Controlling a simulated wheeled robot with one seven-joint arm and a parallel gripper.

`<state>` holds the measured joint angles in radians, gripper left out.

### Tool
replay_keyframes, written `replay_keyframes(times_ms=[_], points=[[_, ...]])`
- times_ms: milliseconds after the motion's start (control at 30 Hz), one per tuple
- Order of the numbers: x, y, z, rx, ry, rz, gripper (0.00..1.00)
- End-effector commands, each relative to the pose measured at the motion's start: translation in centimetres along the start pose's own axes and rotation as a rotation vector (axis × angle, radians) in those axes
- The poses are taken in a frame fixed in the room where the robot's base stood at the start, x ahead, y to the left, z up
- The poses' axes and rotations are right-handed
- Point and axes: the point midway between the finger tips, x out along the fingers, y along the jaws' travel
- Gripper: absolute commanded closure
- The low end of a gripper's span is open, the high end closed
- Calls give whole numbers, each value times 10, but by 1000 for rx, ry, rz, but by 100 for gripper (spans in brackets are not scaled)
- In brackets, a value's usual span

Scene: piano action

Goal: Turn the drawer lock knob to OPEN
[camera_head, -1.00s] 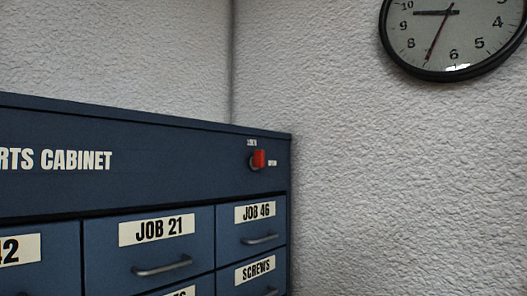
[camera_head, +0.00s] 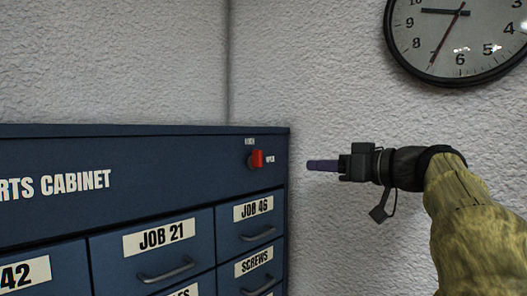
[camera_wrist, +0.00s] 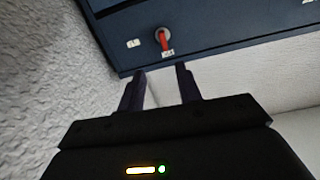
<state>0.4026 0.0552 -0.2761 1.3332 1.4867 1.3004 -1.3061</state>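The red drawer lock knob (camera_head: 257,158) sits on the blue cabinet's top panel near its right edge. A small label is above it and the label OPEN (camera_head: 270,159) is to its right. The red handle looks upright, toward the label above. My gripper (camera_head: 308,165) is to the right of the knob, apart from it, with its purple fingers pointing left. In the wrist view the knob (camera_wrist: 163,39) lies beyond the two fingertips (camera_wrist: 160,72), which are spread with nothing between them.
The blue parts cabinet (camera_head: 130,155) fills the left, with labelled drawers such as JOB 46 (camera_head: 253,208) and handles (camera_head: 258,234) sticking out below the knob. A textured wall stands behind and at the right, with a clock (camera_head: 460,40). The space before the knob is clear.

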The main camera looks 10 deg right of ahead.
Motion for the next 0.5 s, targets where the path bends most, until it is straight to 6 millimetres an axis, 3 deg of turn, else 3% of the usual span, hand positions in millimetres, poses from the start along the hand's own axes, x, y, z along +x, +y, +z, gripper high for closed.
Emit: replay_keyframes(times_ms=[33, 100, 500], points=[[-5, -2, -14, -35, 25, -8, 65], [-8, -5, -21, -61, 44, -18, 65], [-4, -6, -22, -62, 45, -20, 65]])
